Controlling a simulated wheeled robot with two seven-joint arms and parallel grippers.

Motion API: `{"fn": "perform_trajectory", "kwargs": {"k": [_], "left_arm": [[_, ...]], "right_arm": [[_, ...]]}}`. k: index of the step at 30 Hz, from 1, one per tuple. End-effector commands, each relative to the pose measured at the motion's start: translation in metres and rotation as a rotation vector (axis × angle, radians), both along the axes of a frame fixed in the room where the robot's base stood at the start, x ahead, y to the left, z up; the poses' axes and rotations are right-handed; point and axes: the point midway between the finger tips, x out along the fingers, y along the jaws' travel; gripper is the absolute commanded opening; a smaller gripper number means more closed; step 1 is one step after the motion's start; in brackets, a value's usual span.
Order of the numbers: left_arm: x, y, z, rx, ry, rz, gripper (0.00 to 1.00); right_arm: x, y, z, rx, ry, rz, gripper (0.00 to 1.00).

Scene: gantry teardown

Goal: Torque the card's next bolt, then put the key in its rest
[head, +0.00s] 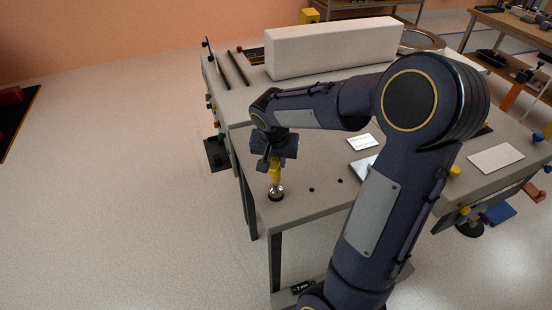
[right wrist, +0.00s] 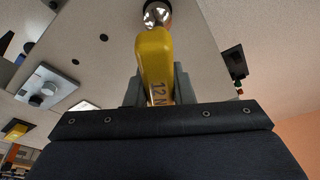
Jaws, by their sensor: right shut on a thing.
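My right gripper (head: 274,158) points down over the near left corner of the table. It is shut on a yellow key (head: 275,173), held upright. In the right wrist view the key (right wrist: 155,62) shows "12 N" on its handle between my fingers (right wrist: 158,88). The key's shiny metal end (head: 276,191) is at a dark round spot on the tabletop; I cannot tell whether it is seated on a bolt. A small white card with faint print (head: 361,142) lies on the table behind my arm. I cannot make out the key's rest. My left gripper is out of view.
Two dark holes (head: 311,190) (head: 340,181) lie to the right of the key on the grey table (head: 300,212). A long white block (head: 325,48) stands at the back. A blank pale plate (head: 495,158) lies at right. My right arm hides the table's middle.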

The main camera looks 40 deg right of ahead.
Motion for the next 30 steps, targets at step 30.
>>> {"fn": "perform_trajectory", "kwargs": {"k": [30], "left_arm": [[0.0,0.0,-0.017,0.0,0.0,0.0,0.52]], "right_arm": [[0.0,0.0,-0.015,0.0,-0.001,0.0,0.0]]}}
